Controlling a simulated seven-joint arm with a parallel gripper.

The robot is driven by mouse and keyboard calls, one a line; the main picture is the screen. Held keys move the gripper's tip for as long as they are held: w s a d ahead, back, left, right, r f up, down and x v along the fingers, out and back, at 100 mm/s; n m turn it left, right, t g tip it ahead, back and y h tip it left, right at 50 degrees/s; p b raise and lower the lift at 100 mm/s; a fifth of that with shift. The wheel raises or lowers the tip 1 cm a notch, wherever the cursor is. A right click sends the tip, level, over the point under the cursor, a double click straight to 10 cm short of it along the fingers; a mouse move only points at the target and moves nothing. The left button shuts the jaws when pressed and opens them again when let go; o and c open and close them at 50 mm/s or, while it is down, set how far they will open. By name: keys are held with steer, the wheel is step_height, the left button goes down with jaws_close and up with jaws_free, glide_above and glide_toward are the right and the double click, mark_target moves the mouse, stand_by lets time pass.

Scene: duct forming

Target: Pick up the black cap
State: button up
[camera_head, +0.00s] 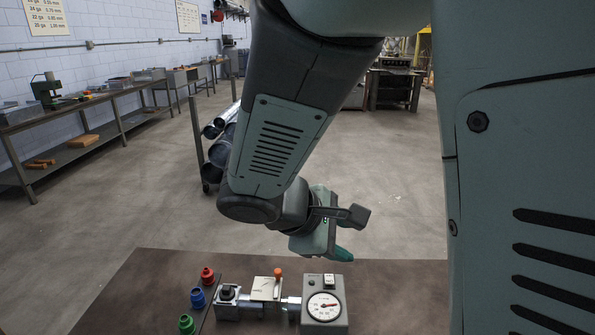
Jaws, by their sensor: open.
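A small black part (227,291), which looks like the black cap, sits on top of the silver fitting at the left end of the valve and gauge assembly on the brown table. My gripper (343,254) hangs above the back edge of the table, to the right of and higher than the black part, apart from it.
Red (207,275), blue (198,297) and green (186,324) caps stand in a row at the left. A valve block with an orange knob (278,272) and a gauge box (324,307) stand right of the black part. The brown table (400,290) is clear on the right.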

steer(key=w+a+f+n+t, duration=0.2)
steer(key=a+f+n+t, duration=0.15)
steer(key=a+n, duration=0.2)
steer(key=w+a+f+n+t, duration=0.2)
steer(key=a+f+n, duration=0.25)
steer(key=a, duration=0.25)
steer(key=n+t+y, duration=0.3)
steer(key=n+y, duration=0.4)
steer(key=n, duration=0.3)
glide_toward(226, 287)
steer(key=shift+n, duration=0.5)
steer(key=shift+x, duration=4.3)
steer(key=shift+g, duration=0.25)
jaws_close()
